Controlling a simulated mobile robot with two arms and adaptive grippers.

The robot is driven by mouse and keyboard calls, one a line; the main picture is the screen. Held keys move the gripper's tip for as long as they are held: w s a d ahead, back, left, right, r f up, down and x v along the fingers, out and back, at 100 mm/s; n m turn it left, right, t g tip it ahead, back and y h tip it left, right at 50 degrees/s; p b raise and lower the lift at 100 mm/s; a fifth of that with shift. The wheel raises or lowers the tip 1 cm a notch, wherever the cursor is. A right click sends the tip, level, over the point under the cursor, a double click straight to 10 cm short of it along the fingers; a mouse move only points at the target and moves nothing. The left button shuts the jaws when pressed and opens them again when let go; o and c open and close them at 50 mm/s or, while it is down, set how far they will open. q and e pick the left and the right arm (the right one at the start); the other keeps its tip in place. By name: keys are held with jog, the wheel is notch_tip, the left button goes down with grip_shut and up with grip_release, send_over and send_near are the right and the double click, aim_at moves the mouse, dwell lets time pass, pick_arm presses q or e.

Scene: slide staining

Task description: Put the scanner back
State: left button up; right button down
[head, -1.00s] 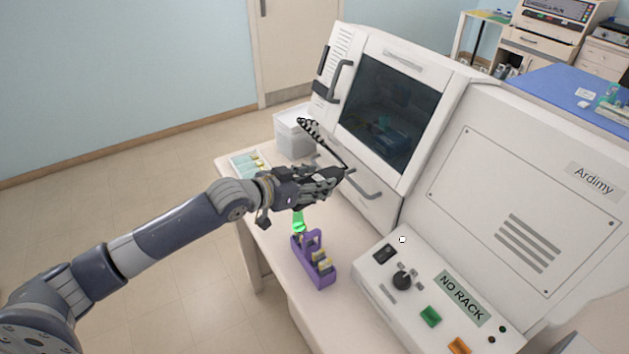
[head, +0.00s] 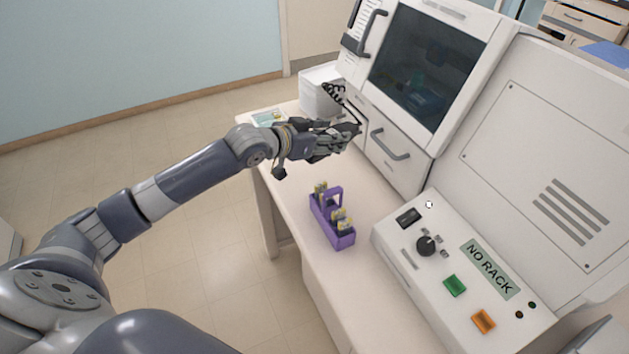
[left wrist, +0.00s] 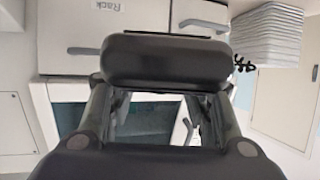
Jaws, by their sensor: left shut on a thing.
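My left gripper (head: 328,140) is in front of the white machine's lower drawers, above the back part of the bench. It is shut on the dark handheld scanner (head: 349,129), whose black coiled cord (head: 333,93) rises behind it. In the left wrist view a dark block, which looks like the scanner (left wrist: 165,60), lies across between the fingers, with a bit of coiled cord (left wrist: 244,65) to its right. The gripper hides much of the scanner in the head view. No scanner holder can be made out. My right gripper is not in view.
A purple rack (head: 331,220) with several slides stands on the bench (head: 300,212). A white bin (head: 318,97) and a small tray (head: 268,118) are at the back. The machine (head: 402,160) and its control panel (head: 412,246), labelled NO RACK, border the right.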

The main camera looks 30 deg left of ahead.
pick_arm(q)
jog(key=n+y+b, duration=0.1)
jog(key=b, duration=0.7)
send_over(313, 174)
notch_tip(313, 174, down, 5)
jog(key=b, duration=0.1)
jog(key=shift+t+y, duration=0.3)
notch_tip(313, 174, down, 9)
jog(key=shift+w+f+p, duration=0.15)
jog(key=shift+f+p, duration=0.05)
jog(key=shift+p, duration=0.4)
jog(key=shift+f, duration=0.2)
jog(key=shift+f, duration=0.2)
jog(key=o, duration=1.2)
